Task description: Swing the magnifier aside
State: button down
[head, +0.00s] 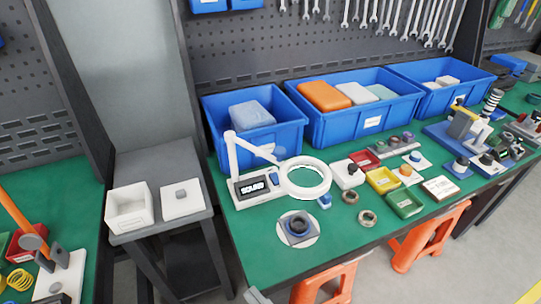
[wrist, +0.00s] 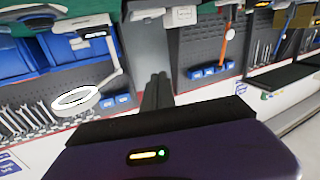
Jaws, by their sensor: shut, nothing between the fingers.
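The magnifier (head: 325,190) is a white ring on a white jointed arm (head: 232,150). Its base (head: 257,187) carries a dark label and stands on the green table. The ring is to the right of the base, in front of the blue bins. In the wrist view the magnifier ring (wrist: 75,99) shows at left, tilted, with its white arm beside it. My gripper (wrist: 158,82) shows in the wrist view with its dark fingers together and empty. It is apart from the ring, which lies to its left in the picture. I cannot make out my gripper in the head view.
Blue bins (head: 314,129) line the table's back. A round white pad (head: 283,238) with a dark part lies in front of the magnifier. Metal rings (head: 367,218) and small coloured trays (head: 404,203) stand to the right. The green table (head: 245,250) is bare at front left.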

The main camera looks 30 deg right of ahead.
jog(key=w+a+r+m+g+h+p, duration=0.15)
jog(key=w+a+r, duration=0.3)
jog(key=w, duration=0.55)
jog(key=w+a+r+n+h+p, duration=0.1)
jog(key=w+a+r+h+p, duration=0.3)
jog(key=w, duration=0.6)
notch_tip(320, 180, up, 4)
jog(key=w+d+m+h+b, duration=0.1)
jog(key=m+h+b, duration=0.1)
jog(key=m+h, duration=0.2)
jog(key=m+g+h+p, duration=0.4)
jog(key=m+g+h, duration=0.35)
jog(key=m, duration=0.35)
send_near(277, 155)
jog(key=shift+h, duration=0.4)
jog(key=x, duration=0.5)
jog(key=shift+w+d+f, duration=0.45)
jog(key=shift+w+d, duration=0.1)
jog(key=shift+d, duration=0.15)
jog(key=shift+d+n+t, duration=0.1)
jog(key=shift+n+t, duration=0.15)
jog(key=shift+t, duration=0.05)
